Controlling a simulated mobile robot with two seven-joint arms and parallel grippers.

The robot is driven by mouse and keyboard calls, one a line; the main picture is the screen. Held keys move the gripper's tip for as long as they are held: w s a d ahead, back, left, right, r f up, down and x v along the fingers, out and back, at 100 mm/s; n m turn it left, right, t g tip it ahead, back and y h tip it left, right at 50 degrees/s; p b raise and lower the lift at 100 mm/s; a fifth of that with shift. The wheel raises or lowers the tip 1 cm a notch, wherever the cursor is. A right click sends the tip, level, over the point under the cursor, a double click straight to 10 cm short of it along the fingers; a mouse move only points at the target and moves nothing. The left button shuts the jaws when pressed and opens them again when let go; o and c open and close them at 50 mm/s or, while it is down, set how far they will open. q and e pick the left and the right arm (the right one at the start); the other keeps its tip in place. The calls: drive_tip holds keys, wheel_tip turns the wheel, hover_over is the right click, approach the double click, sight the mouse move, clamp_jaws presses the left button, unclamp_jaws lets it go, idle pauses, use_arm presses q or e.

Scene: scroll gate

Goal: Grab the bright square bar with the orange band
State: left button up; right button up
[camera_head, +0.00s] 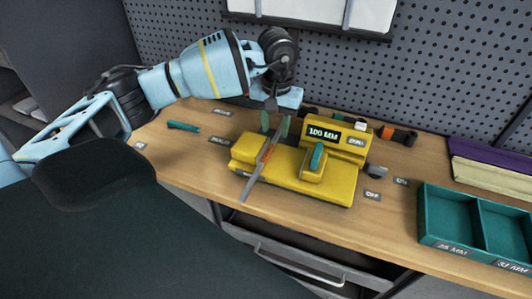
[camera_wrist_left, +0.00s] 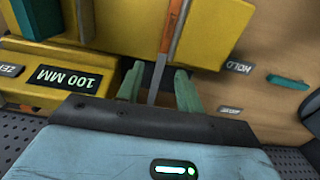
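The bright square bar (camera_head: 252,183) with an orange band (camera_head: 265,153) lies across the left part of the yellow gauge device (camera_head: 330,190), whose display reads 100 MM. One end sticks out past the device's front edge. My left gripper (camera_head: 274,126) reaches down over the bar's rear end, its green fingers apart. In the left wrist view the bar (camera_wrist_left: 158,76) passes between the two fingers of the left gripper (camera_wrist_left: 158,88), with a visible gap on each side. The orange band (camera_wrist_left: 176,32) is beyond the fingertips. My right gripper is not in view.
A teal two-compartment tray (camera_head: 452,243) stands at the right front of the wooden bench (camera_head: 190,170). Purple and cream blocks (camera_head: 490,165) lie behind it. A teal piece (camera_head: 183,126) lies at the left, and an orange-and-black object (camera_head: 398,136) at the back. A pegboard rises behind.

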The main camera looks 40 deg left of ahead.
sight(274, 139)
use_arm(q)
drive_tip(key=shift+a+f, duration=0.1)
drive_tip(key=shift+f, duration=1.45)
clamp_jaws()
drive_tip(key=shift+w, duration=0.1)
